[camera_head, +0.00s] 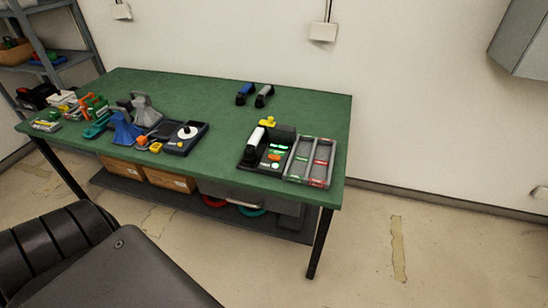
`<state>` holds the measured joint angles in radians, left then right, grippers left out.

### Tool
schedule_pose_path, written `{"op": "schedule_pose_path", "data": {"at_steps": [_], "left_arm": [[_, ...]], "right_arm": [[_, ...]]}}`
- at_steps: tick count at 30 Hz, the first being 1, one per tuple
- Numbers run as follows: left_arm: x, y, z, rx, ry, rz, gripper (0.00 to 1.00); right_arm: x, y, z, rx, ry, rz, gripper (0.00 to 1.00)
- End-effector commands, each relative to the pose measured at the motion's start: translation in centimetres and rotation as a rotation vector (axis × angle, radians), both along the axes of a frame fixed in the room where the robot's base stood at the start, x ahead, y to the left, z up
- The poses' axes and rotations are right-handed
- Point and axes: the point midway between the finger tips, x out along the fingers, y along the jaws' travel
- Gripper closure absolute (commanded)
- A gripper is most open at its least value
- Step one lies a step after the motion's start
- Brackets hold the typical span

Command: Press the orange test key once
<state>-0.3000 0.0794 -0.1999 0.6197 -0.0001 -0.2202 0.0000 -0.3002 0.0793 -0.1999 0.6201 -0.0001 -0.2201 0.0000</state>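A black desk unit (254,160) with a white handset (256,139) on its left side stands near the front right of the green table (215,145). A small orange key (274,157) shows on the unit's face, below a lit green display (277,147). The key is tiny here, and I cannot read any label on it or tell whether it is pressed. Neither of my grippers is in view.
A grey tray with compartments (297,180) stands right beside the unit. A yellow item (267,122) and two small handheld devices (245,93) lie behind. Blue and grey funnel-like items (125,130) and a dark tray (203,128) crowd the left.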

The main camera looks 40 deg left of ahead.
Motion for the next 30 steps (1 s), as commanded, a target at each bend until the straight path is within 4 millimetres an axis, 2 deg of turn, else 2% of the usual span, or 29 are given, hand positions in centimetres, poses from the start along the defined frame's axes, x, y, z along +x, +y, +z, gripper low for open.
{"op": "schedule_pose_path", "data": {"at_steps": [1, 6, 7, 30], "left_arm": [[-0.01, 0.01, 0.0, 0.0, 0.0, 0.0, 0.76], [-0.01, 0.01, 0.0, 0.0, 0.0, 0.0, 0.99], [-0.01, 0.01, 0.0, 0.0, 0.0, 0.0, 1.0], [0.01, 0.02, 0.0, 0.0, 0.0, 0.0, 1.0]], "right_arm": [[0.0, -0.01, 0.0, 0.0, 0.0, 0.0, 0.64], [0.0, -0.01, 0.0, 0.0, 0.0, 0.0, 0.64], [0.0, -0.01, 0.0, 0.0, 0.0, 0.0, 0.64], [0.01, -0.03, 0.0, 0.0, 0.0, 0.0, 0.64]]}}
